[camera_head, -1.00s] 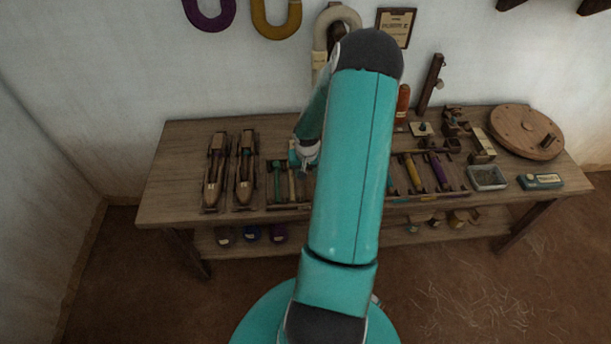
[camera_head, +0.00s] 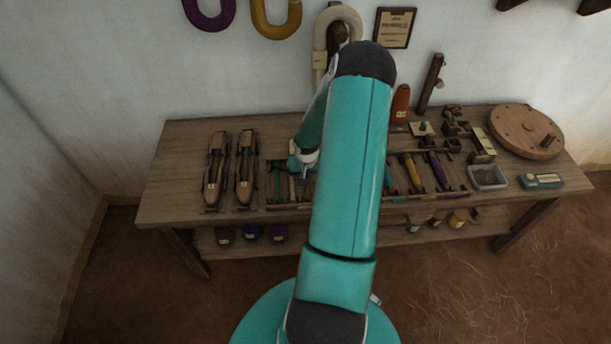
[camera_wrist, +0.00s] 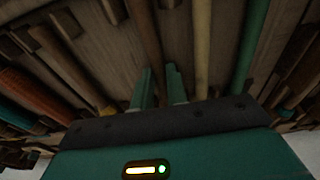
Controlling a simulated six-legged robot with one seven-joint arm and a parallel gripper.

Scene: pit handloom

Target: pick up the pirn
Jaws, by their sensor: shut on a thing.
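The pirn between my fingers is a slim brown stick (camera_wrist: 147,35) in the wrist view. It runs up the picture from between the two teal fingertips of my gripper (camera_wrist: 160,84), which is shut on it. A cream pirn (camera_wrist: 202,45) and a green pirn (camera_wrist: 249,45) lie to its right there. In the head view my gripper (camera_head: 302,166) is low over the pirn tray (camera_head: 289,206), and the arm hides much of the tray. Whether the held pirn is clear of the tray cannot be told.
The wooden bench (camera_head: 168,179) holds two shuttles (camera_head: 215,177) at left. Yellow (camera_head: 412,172) and purple (camera_head: 438,169) pirns lie right of my arm. A grey tray (camera_head: 488,177), a teal box (camera_head: 541,181) and a round wooden disc (camera_head: 526,132) are at right.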

